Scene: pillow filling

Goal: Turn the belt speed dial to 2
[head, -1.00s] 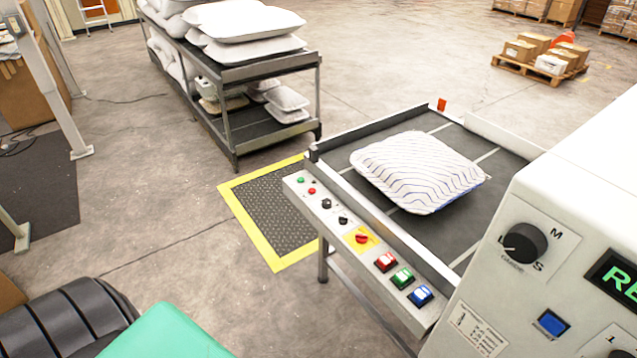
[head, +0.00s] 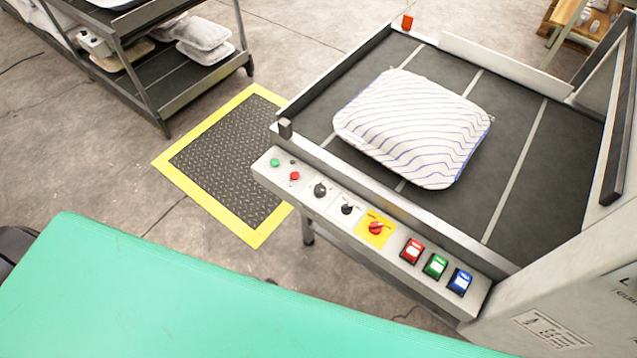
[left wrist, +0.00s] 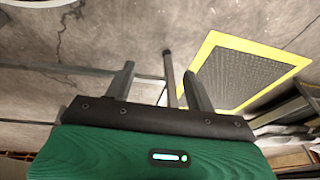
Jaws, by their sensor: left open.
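The control strip (head: 385,265) runs along the near side of the conveyor. It carries two small black dials, one at its left (head: 320,190) and one just to its right (head: 346,208); their labels are too small to read, so I cannot tell which sets belt speed or where it points. A red rotary switch (head: 376,228) sits on a yellow plate beside them. My left gripper (left wrist: 160,88) is open and empty in the left wrist view, over the floor. In the head view my green arm covers the lower left and the gripper is hidden. My right gripper is not seen.
A striped pillow (head: 415,128) lies on the dark belt (head: 540,185). Red (head: 412,250), green (head: 435,266) and blue (head: 460,281) buttons sit at the strip's right end. A yellow-edged mat (head: 230,160) and a pillow rack (head: 160,120) stand left.

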